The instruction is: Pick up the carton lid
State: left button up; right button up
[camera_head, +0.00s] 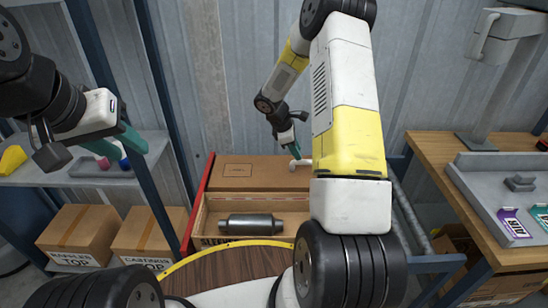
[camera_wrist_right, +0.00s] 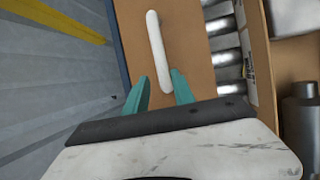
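The carton lid (camera_head: 212,178) is a flat brown cardboard panel lying behind the open carton (camera_head: 289,203). Its white bar handle (camera_head: 301,161) shows partly at my right gripper (camera_head: 293,150). In the right wrist view the lid (camera_wrist_right: 190,35) carries the long white handle (camera_wrist_right: 156,50). My right gripper (camera_wrist_right: 160,88) is open there, with its two teal fingers apart around the handle's near end; whether they touch it I cannot tell. My left gripper (camera_head: 130,145) is open and empty at the far left, away from the lid.
A grey muffler (camera_head: 250,222) lies in the carton. Metal rollers (camera_wrist_right: 229,68) show between lid and carton. A red rail (camera_head: 200,200) runs at left. Two closed cartons (camera_head: 80,232) stand on the lower left shelf. A wooden table (camera_head: 440,165) with a grey tray stands right.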

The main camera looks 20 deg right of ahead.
aim_at(303, 162)
jog(key=x, duration=0.7)
jog(key=shift+s+d+f, duration=0.1)
jog(key=shift+s+f, duration=0.15)
grip_shut()
